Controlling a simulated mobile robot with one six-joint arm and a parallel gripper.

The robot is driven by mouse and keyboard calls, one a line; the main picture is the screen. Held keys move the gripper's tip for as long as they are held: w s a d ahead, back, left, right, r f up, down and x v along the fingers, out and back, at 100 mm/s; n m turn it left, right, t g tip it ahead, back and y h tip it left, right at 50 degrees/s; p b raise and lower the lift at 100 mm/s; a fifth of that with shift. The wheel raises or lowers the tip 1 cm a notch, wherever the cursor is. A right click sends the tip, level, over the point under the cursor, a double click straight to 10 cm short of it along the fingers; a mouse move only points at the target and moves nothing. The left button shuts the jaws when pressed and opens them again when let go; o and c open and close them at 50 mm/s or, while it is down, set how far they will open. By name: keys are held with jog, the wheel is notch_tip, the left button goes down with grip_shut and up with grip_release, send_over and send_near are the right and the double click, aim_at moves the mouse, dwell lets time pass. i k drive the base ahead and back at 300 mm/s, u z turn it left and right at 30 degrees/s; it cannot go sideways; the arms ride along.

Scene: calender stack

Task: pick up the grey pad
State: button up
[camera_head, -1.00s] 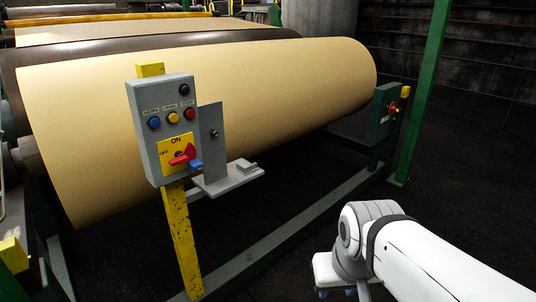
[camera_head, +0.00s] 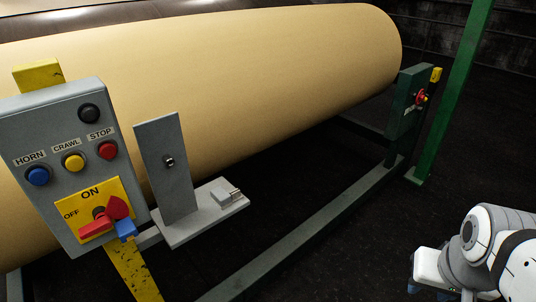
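A small light grey pad (camera_head: 226,195) lies on the flat grey shelf (camera_head: 190,229) of a bracket beside the control box, near the shelf's right end. My gripper (camera_head: 436,290) is at the lower right, well to the right of the pad and apart from it. The gripper points down and is partly cut off by the bottom edge of the picture. Its fingertips are too small and dark to tell whether they are open.
The grey control box (camera_head: 68,165) with buttons and a red switch handle (camera_head: 104,219) stands left of the shelf. An upright grey plate (camera_head: 166,167) rises behind the shelf. A large tan roll (camera_head: 250,80) fills the back. Green frame beams (camera_head: 310,235) run along the floor.

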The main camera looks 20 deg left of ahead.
aim_at(220, 196)
jog(key=u, duration=0.6)
jog(key=i, duration=1.2)
jog(key=u, duration=0.95)
